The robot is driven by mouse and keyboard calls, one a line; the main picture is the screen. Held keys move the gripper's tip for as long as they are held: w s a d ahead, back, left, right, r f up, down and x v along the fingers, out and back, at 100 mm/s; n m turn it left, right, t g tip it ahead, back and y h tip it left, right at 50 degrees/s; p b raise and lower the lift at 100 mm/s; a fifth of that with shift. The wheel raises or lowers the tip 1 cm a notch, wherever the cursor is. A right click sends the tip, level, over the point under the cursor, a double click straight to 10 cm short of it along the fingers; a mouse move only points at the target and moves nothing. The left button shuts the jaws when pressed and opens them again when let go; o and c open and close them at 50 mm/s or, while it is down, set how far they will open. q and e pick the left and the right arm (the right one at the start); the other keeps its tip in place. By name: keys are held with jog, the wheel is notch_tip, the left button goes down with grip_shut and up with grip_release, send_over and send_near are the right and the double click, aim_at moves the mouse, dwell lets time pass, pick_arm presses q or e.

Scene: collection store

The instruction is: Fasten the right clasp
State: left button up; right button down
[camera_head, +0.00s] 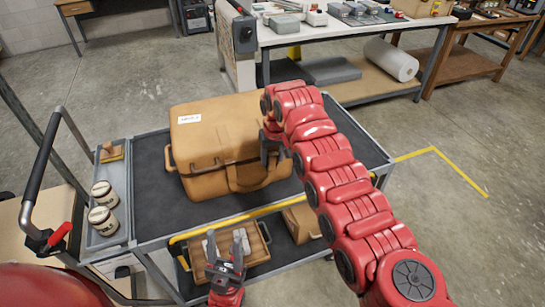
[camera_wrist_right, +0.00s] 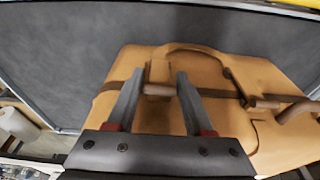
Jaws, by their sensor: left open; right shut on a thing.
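A tan case (camera_head: 215,142) with a white label stands lid down on the cart, its carrying handle (camera_head: 262,176) at the front. My right gripper (camera_head: 270,148) is at the case's right front, partly hidden by its own arm. In the right wrist view my right gripper (camera_wrist_right: 160,88) has its fingers on either side of the right clasp's brown toggle (camera_wrist_right: 157,89) and is shut on it. The left clasp's toggle (camera_wrist_right: 265,103) shows farther right there. Whether either clasp is latched cannot be told. My left gripper (camera_head: 226,246) is open and empty, low in front of the cart.
The cart's dark top (camera_head: 150,205) has free room left of the case. A side tray (camera_head: 108,178) holds two round tins and a small wooden block. A wooden case (camera_head: 240,247) and a box (camera_head: 302,222) lie on the lower shelf. A white workbench (camera_head: 330,35) stands behind.

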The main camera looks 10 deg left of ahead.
jog(key=c, duration=0.7)
grip_release()
jog(key=o, duration=0.4)
jog(key=shift+a+f, duration=0.1)
jog(key=shift+r, duration=0.6)
jog(key=b+v, duration=0.3)
jog(key=v, duration=1.3)
jog(key=shift+s, duration=0.15)
